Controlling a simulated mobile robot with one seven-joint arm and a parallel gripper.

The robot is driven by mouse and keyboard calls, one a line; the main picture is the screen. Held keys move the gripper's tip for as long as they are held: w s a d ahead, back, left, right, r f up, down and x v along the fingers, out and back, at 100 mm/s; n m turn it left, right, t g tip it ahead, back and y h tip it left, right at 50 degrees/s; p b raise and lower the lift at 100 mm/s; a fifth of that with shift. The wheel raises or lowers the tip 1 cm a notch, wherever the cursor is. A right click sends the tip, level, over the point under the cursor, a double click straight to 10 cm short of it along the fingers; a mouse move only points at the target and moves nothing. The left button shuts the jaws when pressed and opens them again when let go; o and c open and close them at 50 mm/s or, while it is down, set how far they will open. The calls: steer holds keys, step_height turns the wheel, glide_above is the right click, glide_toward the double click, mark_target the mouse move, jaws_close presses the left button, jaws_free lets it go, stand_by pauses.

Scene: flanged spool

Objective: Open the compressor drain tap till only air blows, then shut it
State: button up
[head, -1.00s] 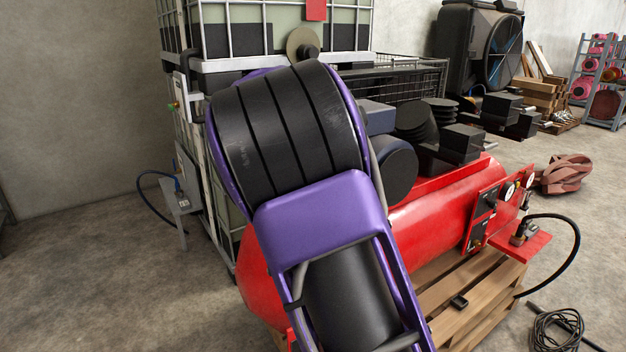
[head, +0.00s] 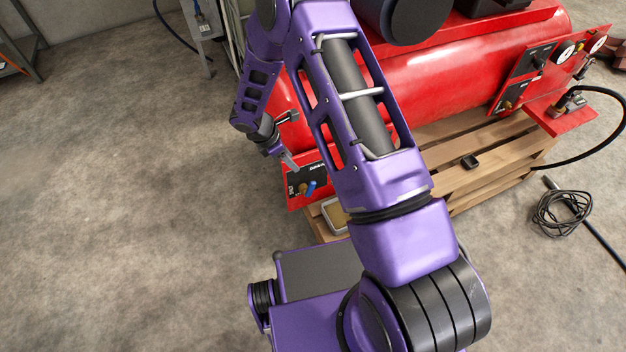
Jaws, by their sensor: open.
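The compressor's red tank (head: 450,70) lies on a wooden pallet, partly behind my arm in the head view. At its near left end is a small red plate with a black label (head: 318,168). A brass tap with a blue lever (head: 311,187) sits on this plate. A shallow, pale-lined tray (head: 335,214) stands below and right of the tap, partly hidden by my arm. My gripper (head: 288,160) is just above and left of the tap, pointing down toward it. It is open and appears empty; contact with the lever cannot be made out.
Gauges (head: 566,52) and a black hose (head: 600,92) are at the tank's right end. A coiled cable (head: 562,212) and a rod lie on the floor at right. The pallet (head: 480,165) juts out below the tank. The floor at left is clear.

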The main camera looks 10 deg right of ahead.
mark_target(310, 183)
steer(key=b+x, duration=0.1)
steer(key=x, duration=0.7)
steer(key=b+x, duration=0.1)
steer(key=x, duration=0.8)
steer(key=shift+s+f, duration=0.2)
steer(key=shift+f, duration=0.1)
jaws_close()
stand_by(0.7)
